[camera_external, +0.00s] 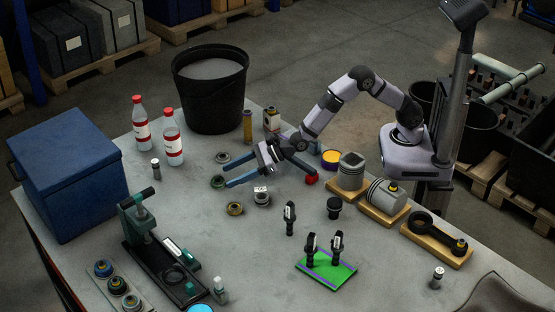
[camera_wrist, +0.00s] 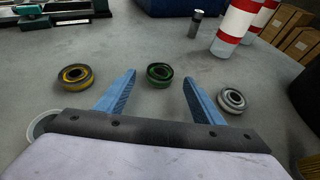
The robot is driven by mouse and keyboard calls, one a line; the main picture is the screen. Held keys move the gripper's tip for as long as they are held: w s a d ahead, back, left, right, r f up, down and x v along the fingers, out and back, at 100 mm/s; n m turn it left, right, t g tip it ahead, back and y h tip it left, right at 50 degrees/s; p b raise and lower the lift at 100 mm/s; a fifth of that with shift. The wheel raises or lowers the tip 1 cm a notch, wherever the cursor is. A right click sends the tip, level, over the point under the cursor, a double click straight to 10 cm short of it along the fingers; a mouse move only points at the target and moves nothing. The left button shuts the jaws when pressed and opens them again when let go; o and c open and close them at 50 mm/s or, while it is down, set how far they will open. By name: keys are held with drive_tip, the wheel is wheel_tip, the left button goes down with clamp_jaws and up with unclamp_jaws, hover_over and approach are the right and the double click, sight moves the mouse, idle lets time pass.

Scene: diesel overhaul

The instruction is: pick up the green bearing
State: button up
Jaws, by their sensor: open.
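The green bearing (camera_wrist: 159,75) lies flat on the table in the wrist view, ahead of my gripper (camera_wrist: 160,88) and between the lines of its two blue fingers. The fingers are spread wide and empty. In the external view the green bearing (camera_external: 217,181) is a small dark ring just beyond the tip of one blue finger of my gripper (camera_external: 268,175). A yellow bearing (camera_wrist: 75,77) lies to its left in the wrist view, and a grey bearing (camera_wrist: 231,100) to its right.
Red-and-white bottles (camera_external: 172,137) and a black bucket (camera_external: 210,90) stand behind the bearings. A press (camera_external: 160,250) and a blue box (camera_external: 68,170) stand to the left. A green plate (camera_external: 326,270) holds dark upright parts. Bare table surrounds the green bearing.

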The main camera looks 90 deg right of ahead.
sight(217, 181)
drive_tip(key=shift+p+x, duration=0.85)
drive_tip(key=shift+x, duration=1.35)
drive_tip(key=shift+r, duration=0.1)
drive_tip(key=c, duration=1.2)
